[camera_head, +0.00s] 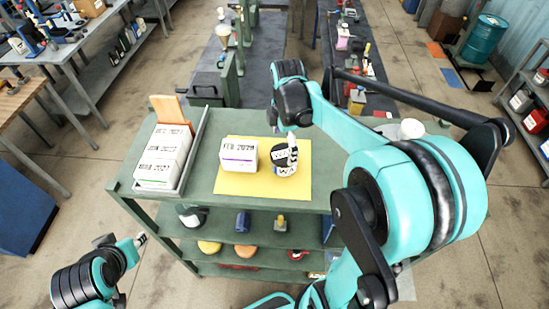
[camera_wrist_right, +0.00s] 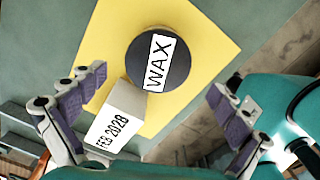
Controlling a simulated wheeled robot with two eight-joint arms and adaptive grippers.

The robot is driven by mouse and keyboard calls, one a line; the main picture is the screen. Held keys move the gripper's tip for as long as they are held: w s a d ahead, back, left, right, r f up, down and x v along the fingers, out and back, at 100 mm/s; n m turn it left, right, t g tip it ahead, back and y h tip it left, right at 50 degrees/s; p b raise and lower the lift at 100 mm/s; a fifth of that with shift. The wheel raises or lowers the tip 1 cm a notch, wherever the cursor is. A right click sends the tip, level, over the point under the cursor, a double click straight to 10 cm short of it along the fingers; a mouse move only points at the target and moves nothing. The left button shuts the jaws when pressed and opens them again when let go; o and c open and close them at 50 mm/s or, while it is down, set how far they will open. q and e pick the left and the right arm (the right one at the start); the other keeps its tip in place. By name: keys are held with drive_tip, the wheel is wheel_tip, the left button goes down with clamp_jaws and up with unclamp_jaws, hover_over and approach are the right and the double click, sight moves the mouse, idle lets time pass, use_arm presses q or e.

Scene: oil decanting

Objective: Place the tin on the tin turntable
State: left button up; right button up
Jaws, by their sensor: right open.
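The tin (camera_head: 284,158) is round with a dark top marked WAX. It stands on the yellow mat (camera_head: 232,186) on the green cart, right of a white and purple box (camera_head: 238,155). In the right wrist view the tin (camera_wrist_right: 158,62) is beyond the fingers and the box (camera_wrist_right: 117,116) is beside it. My right gripper (camera_wrist_right: 155,110) is open above them, with its fingers apart and nothing gripped. My left gripper (camera_head: 140,240) is low at the left, away from the cart top; its jaws are unclear. I cannot pick out a turntable.
A tray (camera_head: 199,150) of white dated boxes stands at the cart's left, with a wooden board (camera_head: 170,110) behind it. A white round object (camera_head: 412,128) is at the right. The cart's lower shelves hold several items. Workbenches stand beyond.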

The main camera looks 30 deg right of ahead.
sight(284, 153)
drive_tip(key=f, duration=0.6)
drive_tip(key=shift+w+d+f+p, duration=0.15)
drive_tip(key=shift+d+p, duration=0.05)
drive_tip(key=shift+p, duration=0.2)
drive_tip(key=c, duration=1.8)
drive_tip(key=shift+r, duration=0.2)
